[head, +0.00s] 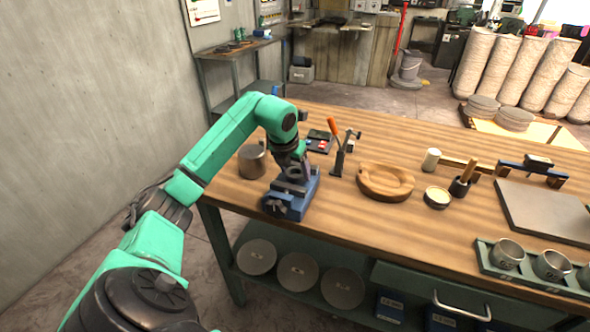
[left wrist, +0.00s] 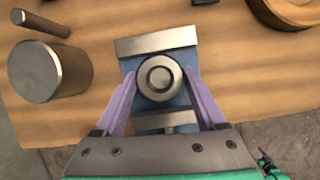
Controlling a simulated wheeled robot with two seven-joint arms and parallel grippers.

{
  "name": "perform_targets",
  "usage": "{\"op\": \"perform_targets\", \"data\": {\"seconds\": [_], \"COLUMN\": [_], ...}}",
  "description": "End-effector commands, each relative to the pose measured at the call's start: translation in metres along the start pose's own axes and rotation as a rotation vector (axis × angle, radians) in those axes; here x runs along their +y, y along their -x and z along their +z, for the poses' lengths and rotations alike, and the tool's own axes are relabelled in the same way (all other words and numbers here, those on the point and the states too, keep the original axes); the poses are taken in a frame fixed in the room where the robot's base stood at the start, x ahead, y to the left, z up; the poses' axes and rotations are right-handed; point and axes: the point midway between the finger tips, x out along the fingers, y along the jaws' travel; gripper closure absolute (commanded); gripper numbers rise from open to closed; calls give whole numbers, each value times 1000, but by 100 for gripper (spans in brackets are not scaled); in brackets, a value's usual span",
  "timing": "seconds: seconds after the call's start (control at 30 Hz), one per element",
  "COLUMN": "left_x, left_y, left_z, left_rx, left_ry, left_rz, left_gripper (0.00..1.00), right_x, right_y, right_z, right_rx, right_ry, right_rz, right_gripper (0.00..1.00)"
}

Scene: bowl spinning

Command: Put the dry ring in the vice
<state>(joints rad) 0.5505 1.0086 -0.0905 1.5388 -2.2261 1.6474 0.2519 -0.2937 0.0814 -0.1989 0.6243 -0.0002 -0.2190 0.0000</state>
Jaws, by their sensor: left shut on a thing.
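The vice (head: 292,194) is blue with grey metal jaws and stands near the left front edge of the bench. In the left wrist view its grey back jaw (left wrist: 155,42) and front jaw (left wrist: 168,118) show. My left gripper (head: 290,168) is directly above the vice, pointing down. In the left wrist view its purple fingers (left wrist: 160,78) are shut on a round silver ring (left wrist: 142,79) with a dark circle inside. The ring appears between the two jaws seen from above; its height over them cannot be told. In the head view my gripper hides it. My right gripper is not in view.
A metal cylinder (head: 251,162) stands left of the vice. A mallet (head: 432,160), small pot (head: 437,197), grey board (head: 545,212) and tray of cups (head: 490,265) are farther right.

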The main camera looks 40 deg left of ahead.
Motion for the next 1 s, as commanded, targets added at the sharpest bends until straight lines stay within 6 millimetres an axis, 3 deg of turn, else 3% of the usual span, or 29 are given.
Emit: {"op": "perform_targets", "data": {"seconds": [0.17,0.2,0.27,0.53,0.63,1.0], "left_x": [0,0,0,0,0,0], "left_y": [1,0,0,2,13,106], "left_z": [1,0,0,1,2,2], "left_rx": [-4,-2,-1,-2,-6,-6], "left_ry": [0,0,0,0,0,0], "left_rz": [-1,-1,-1,-1,-2,-1], "left_gripper": [100,23,0,0,0,0], "right_x": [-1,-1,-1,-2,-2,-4], "right_y": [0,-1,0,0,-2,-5], "right_z": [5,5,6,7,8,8], "right_rx": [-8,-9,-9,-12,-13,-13], "right_ry": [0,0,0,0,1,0], "right_rz": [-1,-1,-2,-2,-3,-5], "right_gripper": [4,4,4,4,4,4]}}
